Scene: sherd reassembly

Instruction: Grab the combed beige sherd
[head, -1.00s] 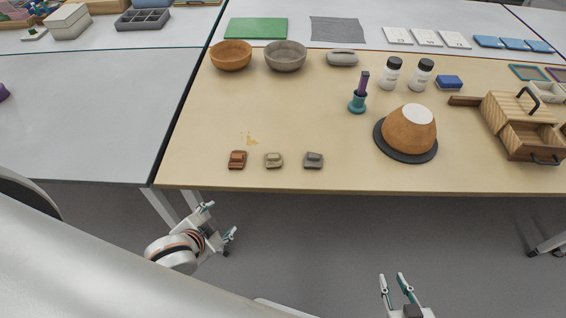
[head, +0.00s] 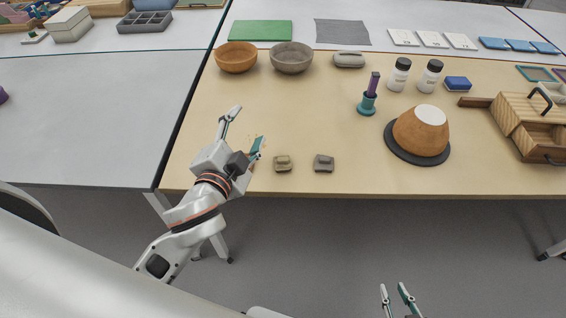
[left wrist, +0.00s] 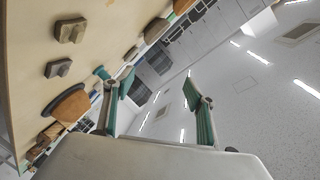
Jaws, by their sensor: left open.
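The combed beige sherd (head: 283,163) lies near the front edge of the tan table. It also shows at upper left in the left wrist view (left wrist: 70,30). A grey sherd (head: 324,163) lies to its right and shows below it in the left wrist view (left wrist: 58,68). My left gripper (head: 248,128) is over the table, left of and beyond the beige sherd, with its fingers spread and nothing between them. The red-brown sherd is hidden behind my left gripper in the head view. My right gripper (head: 394,292) is open and empty, below the table's front edge.
A part-rebuilt orange pot (head: 420,135) on a dark round mat stands at the right, beside a wooden drawer box (head: 522,122). Two bowls (head: 236,57) (head: 292,58) stand at the back. A purple-handled tool (head: 369,95) stands mid-table. The table's middle is clear.

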